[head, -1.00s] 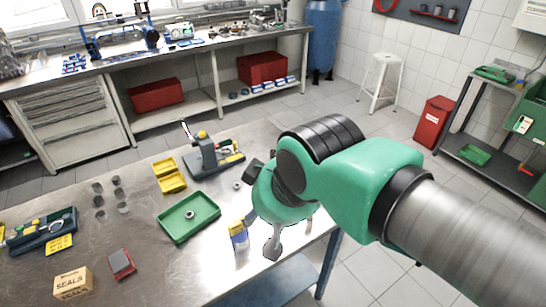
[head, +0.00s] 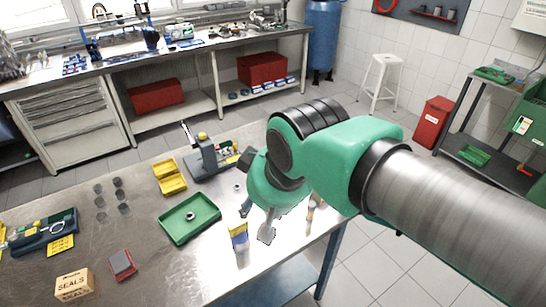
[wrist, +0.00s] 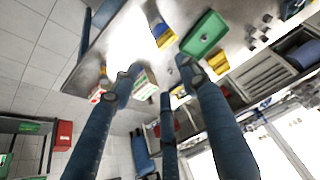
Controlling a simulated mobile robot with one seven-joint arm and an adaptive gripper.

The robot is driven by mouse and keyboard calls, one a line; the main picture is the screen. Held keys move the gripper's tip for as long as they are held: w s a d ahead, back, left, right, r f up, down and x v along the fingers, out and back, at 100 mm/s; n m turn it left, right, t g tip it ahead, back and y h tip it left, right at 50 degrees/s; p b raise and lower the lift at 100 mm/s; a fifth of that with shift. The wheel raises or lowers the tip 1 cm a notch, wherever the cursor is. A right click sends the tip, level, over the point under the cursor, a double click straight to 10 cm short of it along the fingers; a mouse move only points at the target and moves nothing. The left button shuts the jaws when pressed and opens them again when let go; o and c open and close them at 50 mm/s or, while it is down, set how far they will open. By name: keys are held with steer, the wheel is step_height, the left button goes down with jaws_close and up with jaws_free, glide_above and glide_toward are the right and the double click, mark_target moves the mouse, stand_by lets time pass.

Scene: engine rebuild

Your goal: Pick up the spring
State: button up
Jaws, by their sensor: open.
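I cannot make out the spring for certain in either view. My gripper hangs over the right part of the steel workbench (head: 150,255). In the head view only a grey part of my gripper (head: 267,235) shows below the green wrist, right of a blue and yellow container (head: 238,236). In the wrist view the blue fingers of my gripper (wrist: 158,82) are spread apart with nothing held between them. A green tray (head: 179,233) with a small grey ring (head: 190,216) lies left of my gripper. The arm hides part of the bench's right side.
Yellow bins (head: 170,177) and a grey bench tool (head: 209,158) stand behind the tray. Several grey cups, a seals box (head: 73,284) and a red and grey item (head: 122,264) lie to the left. The bench's right edge is close to my arm.

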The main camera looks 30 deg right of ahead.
steer(key=w+d+r+g+p, duration=0.15)
steer(key=w+d+p, duration=0.35)
steer(key=w, duration=0.7)
steer(key=w+d+r+g+p, duration=0.1)
steer(key=w+d+r+p, duration=0.4)
steer(key=w, duration=0.6)
steer(key=w+d+f+m+g+p, duration=0.1)
steer(key=w+d+f+g+p, duration=0.2)
steer(key=w+d+f+p, duration=0.5)
steer(key=w+d+f, duration=0.7)
steer(key=d+f, duration=0.3)
steer(key=f, duration=0.1)
steer(key=shift+w+d, duration=0.35)
steer(key=shift+f, duration=4.25)
